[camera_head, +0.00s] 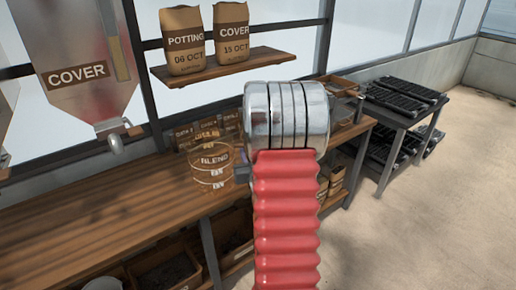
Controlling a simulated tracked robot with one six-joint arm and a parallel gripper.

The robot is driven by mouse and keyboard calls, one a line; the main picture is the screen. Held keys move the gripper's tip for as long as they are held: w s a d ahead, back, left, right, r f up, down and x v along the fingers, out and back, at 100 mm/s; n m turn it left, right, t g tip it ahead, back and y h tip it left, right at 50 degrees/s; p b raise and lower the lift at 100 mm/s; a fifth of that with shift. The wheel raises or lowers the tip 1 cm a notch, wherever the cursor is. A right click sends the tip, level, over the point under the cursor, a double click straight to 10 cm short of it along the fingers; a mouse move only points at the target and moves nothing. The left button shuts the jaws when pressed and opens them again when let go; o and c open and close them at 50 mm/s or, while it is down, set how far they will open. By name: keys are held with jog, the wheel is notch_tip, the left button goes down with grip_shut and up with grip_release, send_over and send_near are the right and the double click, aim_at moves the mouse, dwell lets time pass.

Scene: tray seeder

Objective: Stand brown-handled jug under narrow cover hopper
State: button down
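A tapered metal hopper labelled COVER (78,90) hangs above the bench at the upper left, with a spout (115,144) at its bottom. The bench top under the spout is bare. A clear jug marked BLEND (212,172) stands on the bench right of the spout, with amber lines on its wall. I cannot make out its handle or its colour. My arm's red ribbed sleeve and metal joint fill the middle of the view. My gripper does not show.
The wooden bench (95,215) is clear at the left. Labelled boxes (186,137) stand behind the jug. A shelf (225,66) holds two paper bags (183,42). A grey table (398,115) with black trays (403,95) stands at the right. Open floor lies at the lower right.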

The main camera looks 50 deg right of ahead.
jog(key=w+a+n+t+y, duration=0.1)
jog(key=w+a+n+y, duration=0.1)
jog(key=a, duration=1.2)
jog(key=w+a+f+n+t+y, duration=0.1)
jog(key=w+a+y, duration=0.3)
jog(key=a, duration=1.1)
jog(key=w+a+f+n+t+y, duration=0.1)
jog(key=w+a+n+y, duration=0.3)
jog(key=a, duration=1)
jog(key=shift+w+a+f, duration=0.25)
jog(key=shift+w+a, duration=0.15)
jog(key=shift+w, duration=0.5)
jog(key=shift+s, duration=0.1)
